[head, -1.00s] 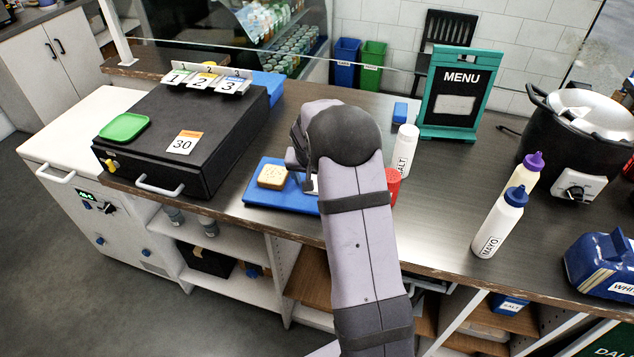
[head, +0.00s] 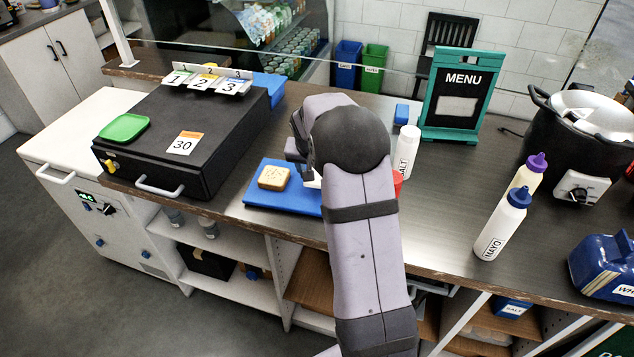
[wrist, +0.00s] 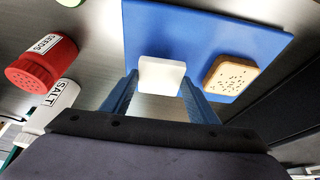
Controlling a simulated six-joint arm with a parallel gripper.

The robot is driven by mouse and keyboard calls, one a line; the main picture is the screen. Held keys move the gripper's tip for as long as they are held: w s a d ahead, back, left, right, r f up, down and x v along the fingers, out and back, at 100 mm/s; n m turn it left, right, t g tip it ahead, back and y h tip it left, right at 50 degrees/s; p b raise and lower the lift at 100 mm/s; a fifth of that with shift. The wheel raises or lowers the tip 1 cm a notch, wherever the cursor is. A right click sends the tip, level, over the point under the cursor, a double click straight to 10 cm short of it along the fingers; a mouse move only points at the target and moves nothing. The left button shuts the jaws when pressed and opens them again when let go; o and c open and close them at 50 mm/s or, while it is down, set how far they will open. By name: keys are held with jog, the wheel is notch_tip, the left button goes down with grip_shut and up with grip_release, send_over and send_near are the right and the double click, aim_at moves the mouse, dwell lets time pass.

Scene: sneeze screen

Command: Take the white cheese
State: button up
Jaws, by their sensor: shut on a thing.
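The white cheese (wrist: 161,75) is a small white block between my gripper's fingers (wrist: 158,95) in the wrist view. My gripper is shut on it. In the head view, a bit of white shows beside my gripper (head: 304,172), and my arm hides most of it. The blue board (head: 268,193) lies on the counter by the gripper. It also shows in the wrist view (wrist: 205,30), behind the cheese. I cannot tell how far the cheese is above the board.
A yellowish seeded block (head: 273,177) sits on the board to the left. A white salt shaker (head: 406,150) and red seeds shaker (wrist: 42,62) stand to the right. A black box (head: 200,130) with a front handle stands left. Counter space is clear before the menu sign (head: 459,92).

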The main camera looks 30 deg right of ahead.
notch_tip(320, 180, up, 7)
jog(key=shift+f+b, duration=0.1)
jog(key=shift+b, duration=0.7)
